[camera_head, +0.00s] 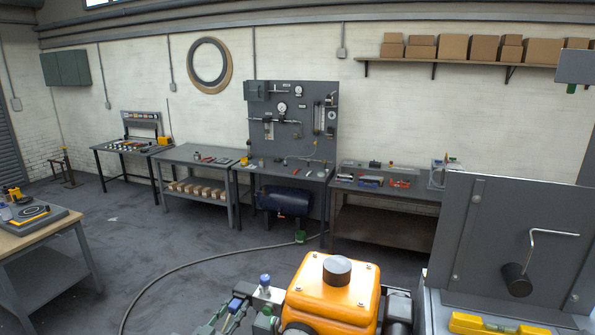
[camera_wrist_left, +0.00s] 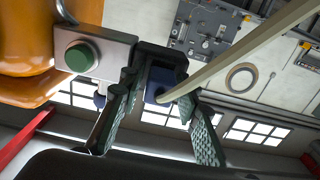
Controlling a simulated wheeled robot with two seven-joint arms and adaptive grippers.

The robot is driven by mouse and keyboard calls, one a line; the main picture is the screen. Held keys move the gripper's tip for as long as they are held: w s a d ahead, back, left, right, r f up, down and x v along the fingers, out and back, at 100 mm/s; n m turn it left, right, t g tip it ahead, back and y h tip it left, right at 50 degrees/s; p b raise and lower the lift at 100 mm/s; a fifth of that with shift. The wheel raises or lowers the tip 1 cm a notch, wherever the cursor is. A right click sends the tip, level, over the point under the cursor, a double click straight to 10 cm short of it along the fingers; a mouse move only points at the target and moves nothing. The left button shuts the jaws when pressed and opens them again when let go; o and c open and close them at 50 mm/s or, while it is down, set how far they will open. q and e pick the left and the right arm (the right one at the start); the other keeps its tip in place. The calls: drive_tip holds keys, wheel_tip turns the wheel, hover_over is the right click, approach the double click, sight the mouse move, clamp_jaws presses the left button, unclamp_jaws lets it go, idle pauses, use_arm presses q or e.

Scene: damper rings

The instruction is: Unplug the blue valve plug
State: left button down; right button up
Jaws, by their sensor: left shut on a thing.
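The orange damper body (camera_head: 330,290) stands at the bottom middle of the head view, with a dark round cap on top. A grey block (camera_head: 270,297) on its left side carries a blue-topped knob (camera_head: 265,281). In the left wrist view this block has a green button (camera_wrist_left: 80,56). My left gripper (camera_head: 237,306) is just left of the block. In the left wrist view its two green-padded fingers (camera_wrist_left: 160,98) are closed around a dark blue piece, the blue valve plug (camera_wrist_left: 162,80). Its seating is partly hidden. My right gripper is not in view.
A pale hose (camera_wrist_left: 245,52) crosses close by the fingers. A grey upright panel (camera_head: 515,245) with a bent rod stands at the right, above a yellow level (camera_head: 485,324). Workbenches line the back wall. The floor (camera_head: 170,250) between is mostly clear.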

use_arm(q)
drive_tip(key=c, duration=1.2)
unclamp_jaws()
drive_tip(key=shift+o, duration=0.2)
drive_tip(key=v, duration=1.2)
drive_tip(key=shift+r, duration=0.1)
